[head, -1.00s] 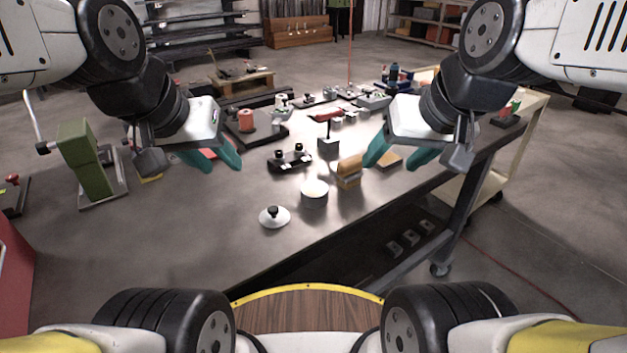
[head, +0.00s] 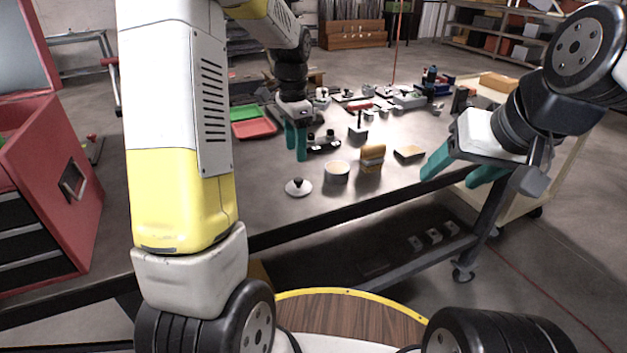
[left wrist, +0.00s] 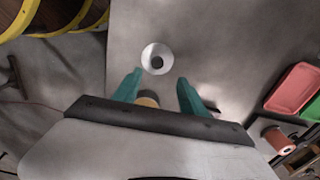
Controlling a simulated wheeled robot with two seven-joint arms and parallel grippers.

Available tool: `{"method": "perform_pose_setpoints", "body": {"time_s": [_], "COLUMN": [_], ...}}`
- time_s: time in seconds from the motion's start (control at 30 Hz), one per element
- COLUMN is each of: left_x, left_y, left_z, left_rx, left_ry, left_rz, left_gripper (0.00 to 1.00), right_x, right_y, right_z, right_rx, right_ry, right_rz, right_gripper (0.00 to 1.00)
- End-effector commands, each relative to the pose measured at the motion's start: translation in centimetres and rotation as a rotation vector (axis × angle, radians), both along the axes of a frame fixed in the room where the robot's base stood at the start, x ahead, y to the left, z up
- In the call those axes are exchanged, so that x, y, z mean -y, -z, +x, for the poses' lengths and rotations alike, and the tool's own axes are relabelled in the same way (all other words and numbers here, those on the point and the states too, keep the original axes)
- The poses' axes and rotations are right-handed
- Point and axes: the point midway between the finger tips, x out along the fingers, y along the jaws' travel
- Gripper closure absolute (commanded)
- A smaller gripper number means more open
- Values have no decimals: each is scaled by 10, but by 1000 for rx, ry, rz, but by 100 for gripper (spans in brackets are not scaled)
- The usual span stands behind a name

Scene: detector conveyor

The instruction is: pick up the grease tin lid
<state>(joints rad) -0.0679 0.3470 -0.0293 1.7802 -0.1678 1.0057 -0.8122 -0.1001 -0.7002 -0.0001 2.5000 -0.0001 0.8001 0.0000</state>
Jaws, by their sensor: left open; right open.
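The grease tin lid (head: 298,187) is a white disc with a dark round knob. It lies flat near the table's front edge. It also shows in the left wrist view (left wrist: 157,59), beyond the fingertips. In the left wrist view the tin is partly hidden behind my gripper. My left gripper (head: 297,138) has teal fingers, is open and empty, and hangs above the table behind the lid. It also shows in the left wrist view (left wrist: 158,88).
A wooden-topped brush or block (head: 372,157) stands right of the tin. A dark fixture with knobs (head: 325,143) lies behind. Red (head: 254,128) and green (head: 245,112) trays lie further left. A red tool chest (head: 60,190) stands at the left.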

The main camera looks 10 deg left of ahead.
Motion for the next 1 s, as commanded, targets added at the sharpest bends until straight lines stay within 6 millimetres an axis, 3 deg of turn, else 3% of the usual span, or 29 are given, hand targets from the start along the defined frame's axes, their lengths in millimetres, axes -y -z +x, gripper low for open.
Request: {"method": "perform_pose_setpoints", "body": {"time_s": [0.17, 0.7, 1.0], "left_x": [-1, 2, 1], "left_y": [17, 85, 90], "left_z": [8, 2, 2], "left_rx": [-23, -24, -20], "left_ry": [38, 37, 36], "left_rz": [11, 10, 10], "left_gripper": [50, 50, 50], "right_x": [0, 0, 0], "right_y": [0, 0, 0], "right_z": [0, 0, 0], "right_rx": [0, 0, 0], "right_ry": [0, 0, 0], "right_rz": [0, 0, 0], "right_gripper": [38, 38, 38]}}
